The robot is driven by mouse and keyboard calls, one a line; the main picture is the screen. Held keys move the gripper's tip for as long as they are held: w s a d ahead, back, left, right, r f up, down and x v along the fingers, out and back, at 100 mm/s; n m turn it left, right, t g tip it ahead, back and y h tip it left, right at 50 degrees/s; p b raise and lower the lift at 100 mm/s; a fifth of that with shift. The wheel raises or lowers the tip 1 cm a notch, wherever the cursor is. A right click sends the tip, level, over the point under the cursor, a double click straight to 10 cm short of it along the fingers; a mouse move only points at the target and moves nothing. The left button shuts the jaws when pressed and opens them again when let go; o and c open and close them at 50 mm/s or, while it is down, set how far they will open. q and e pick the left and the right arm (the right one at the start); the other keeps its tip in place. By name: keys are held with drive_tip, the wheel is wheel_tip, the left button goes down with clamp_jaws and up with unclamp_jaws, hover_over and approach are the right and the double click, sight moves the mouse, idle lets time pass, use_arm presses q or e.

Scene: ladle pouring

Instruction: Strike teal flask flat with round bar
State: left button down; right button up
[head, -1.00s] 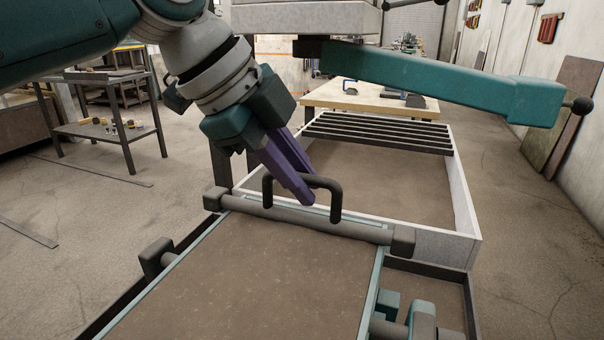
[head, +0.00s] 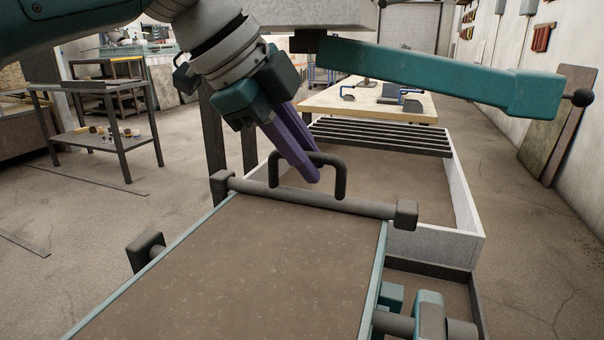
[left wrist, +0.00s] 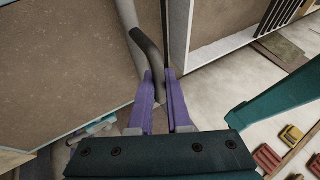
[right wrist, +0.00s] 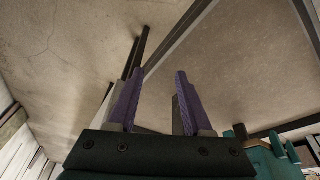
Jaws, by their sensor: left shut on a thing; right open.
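The teal flask (head: 377,272) is a shallow frame with thin teal rims, filled with brown sand (head: 260,265) that looks level. The grey round bar (head: 300,199) lies crosswise at the flask's far end, with thick end caps and a dark arched handle (head: 342,180). I cannot tell whether it touches the rim. My left gripper (head: 314,175) is shut on that handle from above; the handle (left wrist: 146,47) shows between its fingers in the left wrist view.
A pale-walled bin (head: 463,200) with a dark slatted grate (head: 380,135) stands just beyond the flask. A teal beam (head: 440,78) with a black knob spans above it. A wooden table (head: 375,105) is behind. Floor on the left is clear up to a metal table (head: 100,90).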

use_arm(q)
drive_tip(key=shift+w, duration=0.1)
idle(0.3)
wheel_tip(320, 180, up, 7)
drive_tip(key=p, duration=0.7)
drive_tip(key=shift+d+r, duration=0.1)
